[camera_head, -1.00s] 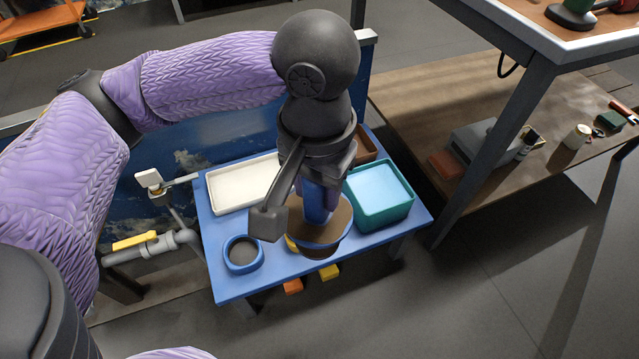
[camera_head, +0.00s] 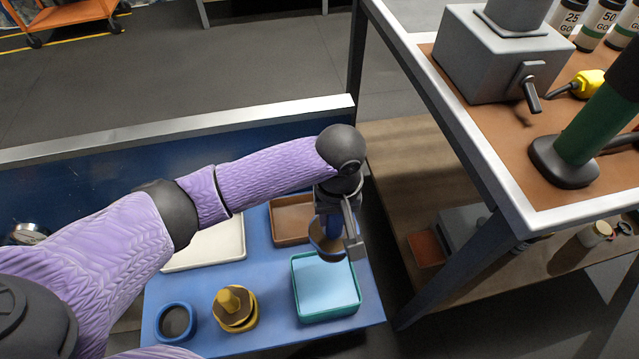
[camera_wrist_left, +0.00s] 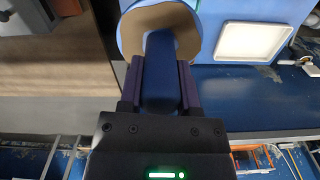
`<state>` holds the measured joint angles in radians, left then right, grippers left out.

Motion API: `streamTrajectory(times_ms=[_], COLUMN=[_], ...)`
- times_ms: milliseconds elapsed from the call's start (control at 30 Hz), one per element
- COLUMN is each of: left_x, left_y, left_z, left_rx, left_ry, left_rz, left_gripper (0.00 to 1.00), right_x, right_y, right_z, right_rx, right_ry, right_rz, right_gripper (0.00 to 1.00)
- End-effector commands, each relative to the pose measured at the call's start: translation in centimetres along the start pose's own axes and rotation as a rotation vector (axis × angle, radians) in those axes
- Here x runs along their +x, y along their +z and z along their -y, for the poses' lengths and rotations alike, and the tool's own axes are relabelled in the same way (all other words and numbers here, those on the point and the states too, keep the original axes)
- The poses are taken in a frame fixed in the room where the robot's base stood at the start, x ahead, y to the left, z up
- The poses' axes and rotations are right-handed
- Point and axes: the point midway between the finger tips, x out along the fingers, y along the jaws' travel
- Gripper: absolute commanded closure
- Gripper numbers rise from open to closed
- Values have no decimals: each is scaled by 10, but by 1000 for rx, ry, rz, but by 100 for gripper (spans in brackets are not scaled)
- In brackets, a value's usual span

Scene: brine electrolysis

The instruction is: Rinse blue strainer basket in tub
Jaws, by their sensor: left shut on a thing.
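My left gripper (camera_head: 334,212) is shut on the handle of the blue strainer basket (camera_head: 316,238). The basket has a round blue rim and a brown inside, and hangs below the gripper. In the head view it overlaps the far edge of the teal tub (camera_head: 334,316), which holds light blue water. The basket's underside is hidden, so I cannot tell how high it is above the tub. In the left wrist view the gripper (camera_wrist_left: 160,85) grips the blue handle, with the basket's rim (camera_wrist_left: 127,35) beyond it. My right gripper is not in view.
The blue table (camera_head: 265,310) also bears a white tray (camera_head: 215,248), a brown tray (camera_head: 291,216), a yellow stacked piece (camera_head: 235,312) and a round blue-rimmed dish (camera_head: 162,324). A taller workbench (camera_head: 480,150) stands close on the right.

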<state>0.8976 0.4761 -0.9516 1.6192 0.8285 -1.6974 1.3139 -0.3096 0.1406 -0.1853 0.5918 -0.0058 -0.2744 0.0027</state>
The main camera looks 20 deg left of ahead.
Motion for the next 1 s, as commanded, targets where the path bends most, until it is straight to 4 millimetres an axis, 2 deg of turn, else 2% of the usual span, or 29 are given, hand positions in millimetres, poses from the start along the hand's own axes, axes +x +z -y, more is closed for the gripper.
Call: streamTrajectory(times_ms=[33, 100, 300, 833, 1000], left_x=[6, 25, 56, 114, 128], left_y=[6, 12, 24, 24, 24], left_z=[2, 6, 14, 16, 15], left_rx=[-35, -77, -128, -131, -130], left_ry=[0, 0, 1, -2, -1], left_rz=[5, 4, -1, 2, 1], left_gripper=[100, 100, 100, 100, 100], right_x=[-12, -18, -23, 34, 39], right_y=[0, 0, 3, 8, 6], right_z=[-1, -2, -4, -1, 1], right_rx=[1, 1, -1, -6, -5], right_ry=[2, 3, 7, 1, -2], right_rz=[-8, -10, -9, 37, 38], right_gripper=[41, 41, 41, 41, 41])
